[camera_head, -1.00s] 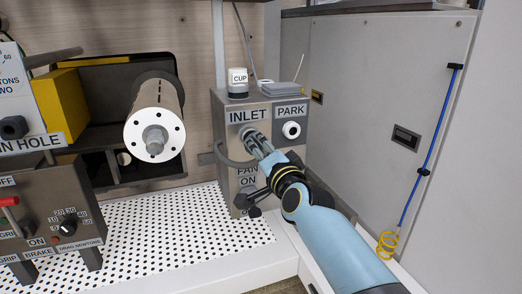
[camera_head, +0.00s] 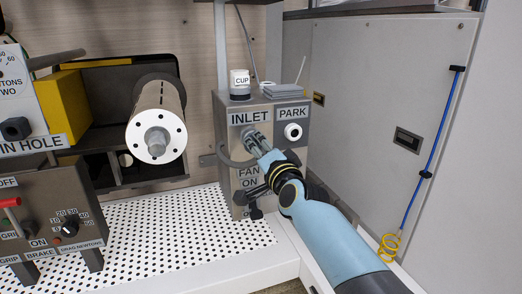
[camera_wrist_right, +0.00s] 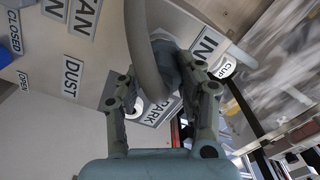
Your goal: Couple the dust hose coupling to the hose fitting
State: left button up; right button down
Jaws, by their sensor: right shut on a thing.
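My right gripper (camera_head: 257,146) is at the front of the grey box, just below the INLET label (camera_head: 249,117). In the right wrist view its fingers (camera_wrist_right: 162,80) are shut on the dark grey dust hose coupling (camera_wrist_right: 168,68). A thick grey hose (camera_wrist_right: 138,35) runs from the coupling and curves down beside the box in the head view (camera_head: 233,162). The hose fitting under the INLET label is hidden behind my gripper and the coupling, so I cannot tell whether they touch. My left gripper is not in view.
A white round PARK stub (camera_head: 293,132) is right of the inlet, bare. A cup (camera_head: 240,82) stands on the box. A fan knob (camera_head: 253,190) is below my gripper. A white roller (camera_head: 156,125) sticks out at left. The perforated table (camera_head: 190,230) is clear.

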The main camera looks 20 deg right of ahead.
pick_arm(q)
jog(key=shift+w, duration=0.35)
pick_arm(e)
jog(key=shift+w, duration=0.65)
jog(key=c, duration=0.7)
grip_release()
jog(key=shift+c, duration=0.2)
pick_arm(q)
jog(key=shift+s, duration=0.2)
pick_arm(e)
jog(key=s, duration=1.2)
jog(key=shift+d, duration=0.15)
